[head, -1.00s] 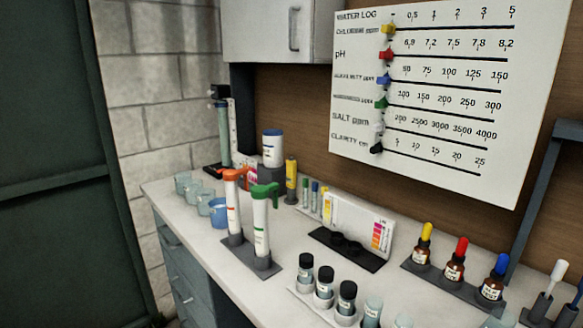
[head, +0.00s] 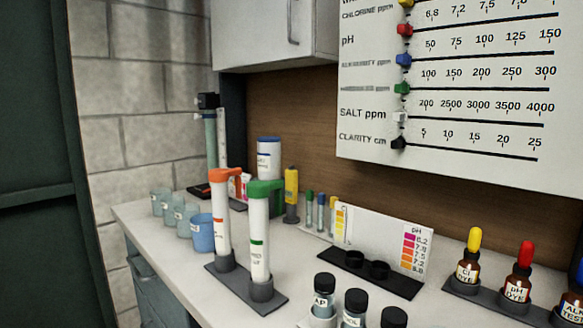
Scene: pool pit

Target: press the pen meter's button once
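A yellow upright device (head: 291,187) with a dark base stands at the back of the counter, behind the green-topped tube. It looks like the pen meter, but its button is too small to make out. Neither of my grippers is in view.
Two white tubes with an orange top (head: 219,176) and a green top (head: 265,187) stand in a dark rack (head: 228,277) in front of it. Cups (head: 203,233) stand left; a color comparator (head: 380,240), dropper bottles (head: 466,260) and black-capped vials (head: 355,302) stand right.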

